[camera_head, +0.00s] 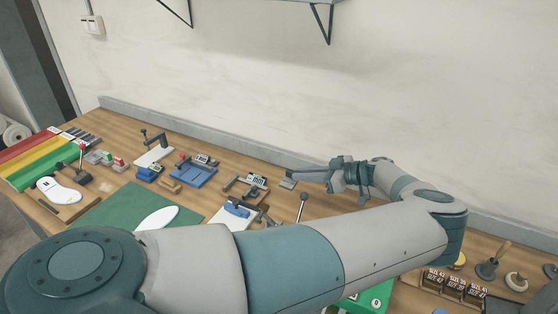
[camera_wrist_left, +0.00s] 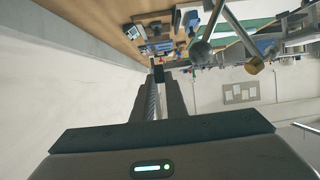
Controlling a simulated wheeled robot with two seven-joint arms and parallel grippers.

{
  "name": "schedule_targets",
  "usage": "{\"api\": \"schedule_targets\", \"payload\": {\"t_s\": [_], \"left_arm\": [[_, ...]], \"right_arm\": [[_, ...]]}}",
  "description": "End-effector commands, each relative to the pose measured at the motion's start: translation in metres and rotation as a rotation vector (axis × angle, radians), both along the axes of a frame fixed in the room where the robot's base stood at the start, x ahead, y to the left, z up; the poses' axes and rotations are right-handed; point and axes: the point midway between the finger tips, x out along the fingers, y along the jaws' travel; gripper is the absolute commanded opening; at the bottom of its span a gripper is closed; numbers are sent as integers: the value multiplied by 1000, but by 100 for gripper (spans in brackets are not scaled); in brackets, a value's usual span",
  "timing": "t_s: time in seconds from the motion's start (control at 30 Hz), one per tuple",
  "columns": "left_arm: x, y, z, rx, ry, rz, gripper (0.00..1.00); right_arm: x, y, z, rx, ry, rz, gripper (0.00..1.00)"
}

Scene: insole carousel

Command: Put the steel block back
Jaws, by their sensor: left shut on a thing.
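My left gripper (camera_head: 296,174) reaches left over the back of the bench, near the wall ledge. In the left wrist view its two long fingers (camera_wrist_left: 158,82) are shut on a small dark block (camera_wrist_left: 158,74) at their tips, which I take to be the steel block. In the head view a small flat grey piece (camera_head: 288,184) shows just below the fingertips; I cannot tell whether it is the held block or lies on the bench. My right gripper is not in view.
Left of my gripper stand a clamp fixture (camera_head: 245,184), a blue fixture (camera_head: 194,171) and a lever press (camera_head: 153,152). A green mat (camera_head: 110,208) lies in front. Labelled size bins (camera_head: 455,284) stand at the right. My arm hides much of the bench front.

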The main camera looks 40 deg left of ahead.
Motion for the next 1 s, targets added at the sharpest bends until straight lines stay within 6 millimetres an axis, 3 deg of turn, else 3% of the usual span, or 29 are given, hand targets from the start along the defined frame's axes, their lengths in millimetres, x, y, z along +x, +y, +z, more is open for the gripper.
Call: {"api": "schedule_targets", "payload": {"t_s": [0.27, 0.9, 1.0], "left_arm": [[0, 1, -16, 2, 1, 0, 0], [0, 1, -111, 1, 1, -1, 0], [0, 1, -120, 0, 1, -2, 0]], "right_arm": [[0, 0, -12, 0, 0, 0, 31], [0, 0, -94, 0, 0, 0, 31], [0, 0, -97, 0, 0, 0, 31]]}}
